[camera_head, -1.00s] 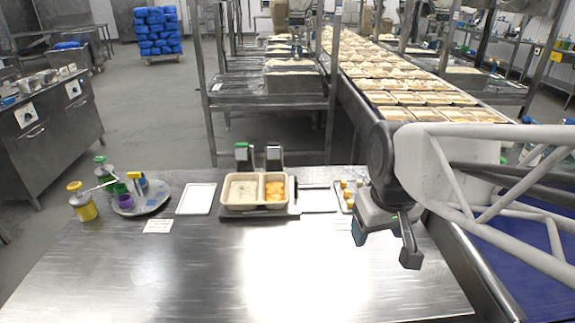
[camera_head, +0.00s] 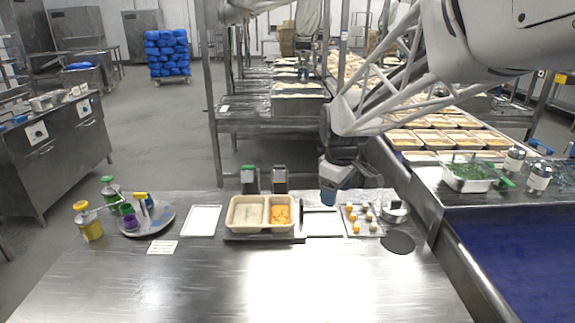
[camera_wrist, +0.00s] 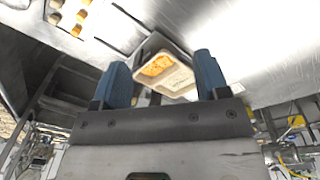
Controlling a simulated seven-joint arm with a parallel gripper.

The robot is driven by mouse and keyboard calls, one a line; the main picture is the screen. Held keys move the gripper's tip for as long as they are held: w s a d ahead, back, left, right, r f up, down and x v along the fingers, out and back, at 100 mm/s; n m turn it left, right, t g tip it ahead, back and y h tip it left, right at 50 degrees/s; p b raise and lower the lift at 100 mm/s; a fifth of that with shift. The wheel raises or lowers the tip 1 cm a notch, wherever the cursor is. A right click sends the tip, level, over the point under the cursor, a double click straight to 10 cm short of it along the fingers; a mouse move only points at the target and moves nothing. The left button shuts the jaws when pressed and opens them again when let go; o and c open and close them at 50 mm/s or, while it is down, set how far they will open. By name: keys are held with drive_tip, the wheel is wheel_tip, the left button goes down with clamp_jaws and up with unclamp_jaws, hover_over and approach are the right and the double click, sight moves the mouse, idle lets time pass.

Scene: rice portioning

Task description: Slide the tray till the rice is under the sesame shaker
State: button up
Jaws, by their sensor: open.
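A cream two-compartment tray (camera_head: 246,229) sits on a dark base at the back of the steel table. White rice (camera_head: 248,213) fills its left compartment and orange food (camera_head: 280,214) its right one. Two dark dispensers stand behind the tray, one with a green top (camera_head: 249,181) and one with a dark top (camera_head: 280,181); which holds sesame I cannot tell. The rice is nearer the green-topped one. My gripper (camera_head: 348,184) is open, above the table to the right of the tray, apart from it. In the wrist view, the tray (camera_wrist: 181,48) shows beyond my open fingers (camera_wrist: 163,76).
A white panel (camera_head: 202,220) lies left of the tray, another pale panel (camera_head: 323,224) right of it. A plate (camera_head: 376,231) of small pieces is below my gripper. A round tray (camera_head: 160,221) with bottles is at the left.

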drive_tip(key=w+a+f+n, duration=0.3)
drive_tip(key=w+f, duration=0.2)
drive_tip(key=w, duration=0.5)
drive_tip(key=n+g, duration=0.1)
drive_tip(key=n, duration=0.4)
hover_over(302, 202)
wheel_tip(302, 202, down, 8)
drive_tip(key=shift+r, duration=0.1)
drive_tip(key=shift+f, duration=0.2)
drive_tip(key=shift+f, duration=3.75)
clamp_jaws()
drive_tip(key=d, duration=1.1)
drive_tip(key=shift+d, duration=0.2)
unclamp_jaws()
